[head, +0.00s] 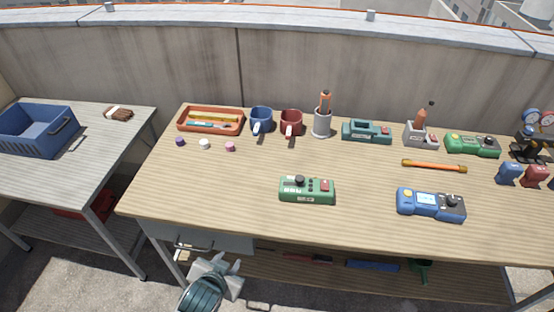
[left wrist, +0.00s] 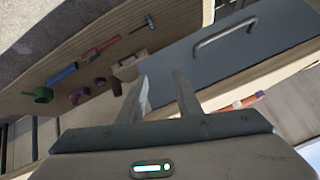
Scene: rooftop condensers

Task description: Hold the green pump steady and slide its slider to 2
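A green device (head: 307,190) with a black knob and a red button lies near the table's front middle. A second green device (head: 472,146) with a dark knob lies at the back right, and a teal-green device (head: 366,131) with a recessed top lies at the back. I cannot tell for certain which is the green pump, and no slider marks are readable. My left gripper (head: 226,266) is low in front of the table, below its top and far from these devices. In the left wrist view its fingers (left wrist: 162,90) are apart and empty. My right gripper is out of view.
A drawer front with a handle (left wrist: 226,32) is close to my left gripper. A blue meter (head: 431,204), an orange-handled tool (head: 434,166), mugs (head: 261,119), a tray (head: 240,128) and a pen cup (head: 322,124) stand on the table. Its front left is clear.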

